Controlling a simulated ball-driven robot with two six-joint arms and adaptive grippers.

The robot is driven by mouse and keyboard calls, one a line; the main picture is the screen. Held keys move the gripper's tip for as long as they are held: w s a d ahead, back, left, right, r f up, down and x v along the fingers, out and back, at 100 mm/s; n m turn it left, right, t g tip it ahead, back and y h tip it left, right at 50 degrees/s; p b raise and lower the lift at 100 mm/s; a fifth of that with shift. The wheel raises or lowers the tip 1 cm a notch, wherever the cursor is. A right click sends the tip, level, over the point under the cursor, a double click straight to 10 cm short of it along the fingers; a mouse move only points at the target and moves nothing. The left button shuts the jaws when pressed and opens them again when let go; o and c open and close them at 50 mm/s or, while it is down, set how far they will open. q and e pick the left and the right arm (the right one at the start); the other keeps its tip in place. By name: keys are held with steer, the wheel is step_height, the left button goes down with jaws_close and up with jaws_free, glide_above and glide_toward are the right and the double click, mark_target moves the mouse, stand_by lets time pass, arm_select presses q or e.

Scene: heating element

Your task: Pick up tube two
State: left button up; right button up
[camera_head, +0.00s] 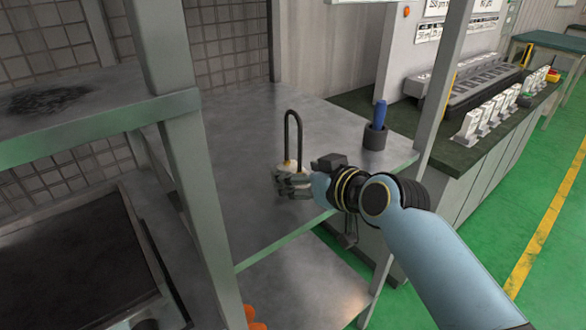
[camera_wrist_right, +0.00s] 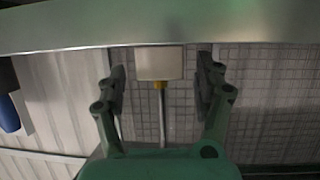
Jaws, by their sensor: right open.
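A dark U-shaped tube (camera_head: 291,128) stands upright on a pale base on the metal shelf in the head view. I take it to be tube two, but no label shows. In the right wrist view its pale block (camera_wrist_right: 160,62) has a brass-coloured collar and a thin grey rod (camera_wrist_right: 162,115). My right gripper (camera_head: 283,184) is at the base, hiding part of it. In the wrist view the right gripper (camera_wrist_right: 161,75) is open, one finger on each side of the block, with gaps visible. My left gripper is not in view.
A blue-handled item (camera_head: 380,113) stands in a dark cup (camera_head: 375,137) to the right on the shelf (camera_head: 335,120). Shelf posts (camera_head: 205,190) rise at left and right. A counter with several white devices (camera_head: 470,125) lies beyond. The shelf behind the tube is clear.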

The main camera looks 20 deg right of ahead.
steer(key=shift+w+a+f, duration=0.15)
steer(key=shift+w+f, duration=0.05)
steer(key=shift+w, duration=0.3)
steer(key=shift+s, duration=0.1)
steer(key=shift+c, duration=0.2)
steer(key=c, duration=1.3)
steer(key=shift+r, duration=0.1)
steer(key=shift+c, duration=0.2)
